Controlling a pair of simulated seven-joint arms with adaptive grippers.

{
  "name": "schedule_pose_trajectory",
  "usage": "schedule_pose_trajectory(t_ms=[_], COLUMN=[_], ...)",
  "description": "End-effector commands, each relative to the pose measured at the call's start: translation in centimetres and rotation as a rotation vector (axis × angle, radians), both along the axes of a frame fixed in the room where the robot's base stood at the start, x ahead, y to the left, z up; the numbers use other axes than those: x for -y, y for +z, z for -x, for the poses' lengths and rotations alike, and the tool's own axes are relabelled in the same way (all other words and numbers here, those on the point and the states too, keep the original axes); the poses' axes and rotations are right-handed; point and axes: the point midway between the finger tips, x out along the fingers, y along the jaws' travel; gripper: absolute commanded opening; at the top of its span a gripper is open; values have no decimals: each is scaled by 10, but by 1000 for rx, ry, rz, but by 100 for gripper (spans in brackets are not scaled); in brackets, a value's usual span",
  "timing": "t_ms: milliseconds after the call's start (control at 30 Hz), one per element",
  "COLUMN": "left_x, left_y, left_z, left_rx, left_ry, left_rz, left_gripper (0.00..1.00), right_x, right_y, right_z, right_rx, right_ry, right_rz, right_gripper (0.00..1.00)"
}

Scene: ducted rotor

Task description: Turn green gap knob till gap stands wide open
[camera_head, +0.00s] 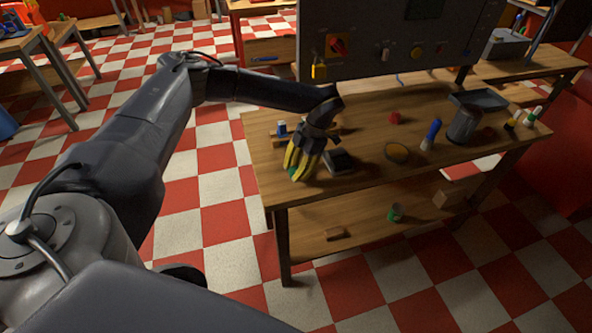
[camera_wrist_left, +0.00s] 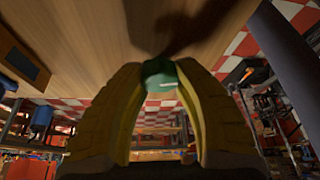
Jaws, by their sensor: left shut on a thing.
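My left gripper (camera_head: 299,164) has yellow and black fingers and is low over the left front part of the wooden workbench (camera_head: 350,194). In the left wrist view, the tips of my left gripper (camera_wrist_left: 161,74) close around a small rounded green piece, which looks like the green gap knob (camera_wrist_left: 162,73). The fingers touch it from both sides. The gap itself cannot be made out in either view. My right gripper does not show.
A dark box-like block (camera_head: 340,161) stands right beside my left gripper. A blue-and-white piece (camera_head: 282,129) is behind it. A grey panel (camera_head: 395,42) with a red knob rises at the back. A blue-handled tool (camera_head: 432,133) and a dark cylinder (camera_head: 463,125) stand further right.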

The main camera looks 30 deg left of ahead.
Motion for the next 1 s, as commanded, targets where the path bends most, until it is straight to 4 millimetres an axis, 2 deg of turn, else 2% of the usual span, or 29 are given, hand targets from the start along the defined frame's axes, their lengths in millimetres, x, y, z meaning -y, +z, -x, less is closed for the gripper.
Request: schedule_pose_trajectory(t_ms=[600, 633, 867, 1000], left_x=[-1, -1, 0, 0], left_y=[-2, -2, -1, -1], left_z=[3, 3, 2, 1], left_rx=[-9, -9, -5, -3], left_ry=[-35, -35, -35, -35], left_rz=[-2, -2, -1, -1], left_gripper=[2, 35, 61, 61], right_x=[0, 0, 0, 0], right_y=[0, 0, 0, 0], right_z=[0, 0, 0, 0], right_rx=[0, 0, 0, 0], right_ry=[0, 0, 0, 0], right_rz=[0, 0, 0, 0], right_gripper=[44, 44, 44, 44])
